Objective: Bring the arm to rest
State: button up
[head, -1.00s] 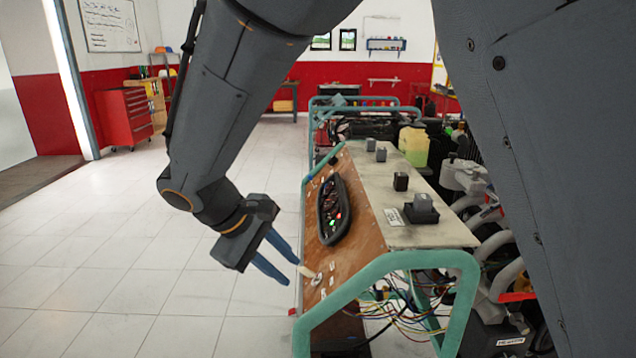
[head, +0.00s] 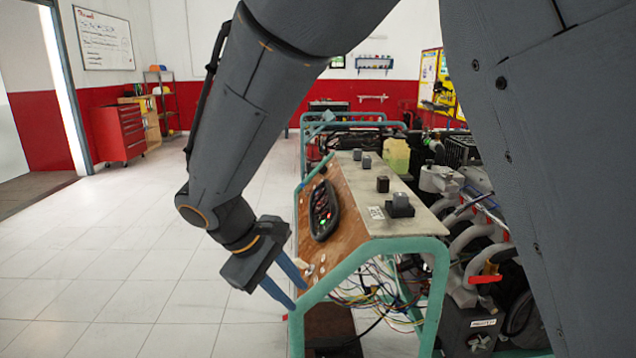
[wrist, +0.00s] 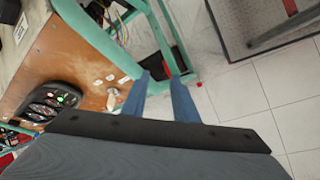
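My arm reaches down from the top of the head view. My gripper (head: 301,295) is near the front left corner of the engine trainer's teal frame (head: 372,250). Its two blue fingers are apart with nothing seen between them. In the wrist view my gripper (wrist: 160,78) shows the same gap, with the teal frame just beyond the fingertips. I cannot tell if they touch it. The trainer's brown panel (head: 338,238) carries a dark instrument cluster (head: 323,210) with red and green lights; part of the panel is hidden behind my gripper.
Loose wires (head: 372,290) hang below the panel. Small black boxes, including one at the front (head: 400,205), sit on the trainer's top. Engine parts (head: 470,225) crowd its right side. The tiled floor (head: 110,260) at left is clear up to a red tool cabinet (head: 120,132).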

jog(key=s+d+f+m+y, duration=0.1)
jog(key=s+d+f+m, duration=0.1)
jog(key=d, duration=0.6)
jog(key=s+d+f+m+g+y, duration=0.1)
jog(key=s+d+m, duration=0.3)
jog(key=d, duration=0.4)
jog(key=s+d+f+m+g+y, duration=0.1)
jog(key=s+d+f+m+y, duration=0.1)
jog(key=d, duration=0.6)
jog(key=s+m+y, duration=0.1)
jog(key=s+m, duration=0.1)
jog(key=m, duration=0.1)
jog(key=shift+d+f, duration=0.35)
